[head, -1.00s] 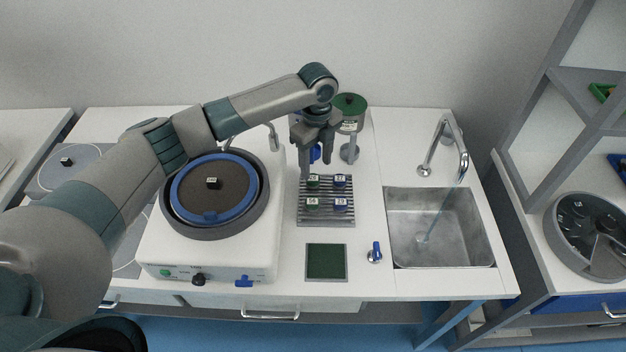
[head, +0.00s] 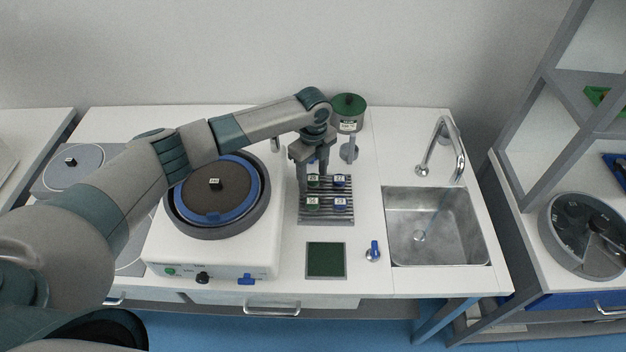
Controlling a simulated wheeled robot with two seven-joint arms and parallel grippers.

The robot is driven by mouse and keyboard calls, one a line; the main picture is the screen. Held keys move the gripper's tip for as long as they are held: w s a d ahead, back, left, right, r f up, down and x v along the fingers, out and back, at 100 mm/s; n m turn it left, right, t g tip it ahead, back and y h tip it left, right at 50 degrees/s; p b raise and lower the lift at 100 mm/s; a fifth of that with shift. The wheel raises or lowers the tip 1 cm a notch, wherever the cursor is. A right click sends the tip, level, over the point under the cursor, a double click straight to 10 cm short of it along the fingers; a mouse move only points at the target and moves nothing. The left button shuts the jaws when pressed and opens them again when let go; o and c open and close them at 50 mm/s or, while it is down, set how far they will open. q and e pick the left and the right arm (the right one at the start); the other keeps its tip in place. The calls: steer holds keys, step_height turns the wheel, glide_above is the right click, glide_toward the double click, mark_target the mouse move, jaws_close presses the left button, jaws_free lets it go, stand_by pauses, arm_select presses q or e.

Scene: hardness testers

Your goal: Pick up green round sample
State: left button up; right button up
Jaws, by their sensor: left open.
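Two green round samples with white labelled tops sit in the left column of a ribbed grey rack. The back green sample (head: 313,181) is right at my left gripper's fingertips, and the front green sample (head: 312,204) stands clear of them. My left gripper (head: 314,178) points down over the back left of the rack (head: 326,219). Its jaws are open, with one finger at the left of the back green sample and the other behind or to its right. I cannot tell whether they touch it. My right gripper is out of view.
Two blue samples, back (head: 338,181) and front (head: 340,204), stand close on the right. A polishing machine (head: 215,250) is at the left.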

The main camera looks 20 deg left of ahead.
mark_target(313, 178)
arm_select(q)
steer(key=shift+c, duration=0.4)
jaws_close()
steer(key=shift+r, duration=0.15)
steer(key=shift+w+r+b, duration=0.1)
steer(key=shift+r+b, duration=0.35)
steer(key=shift+r, duration=0.2)
step_height(313, 178, up, 2)
steer(key=shift+r+b, duration=0.25)
steer(key=shift+b, duration=0.4)
steer(key=s+d+r+b, duration=0.3)
steer(key=s+d+r, duration=0.4)
steer(key=d, duration=0.2)
steer(key=shift+d, duration=0.2)
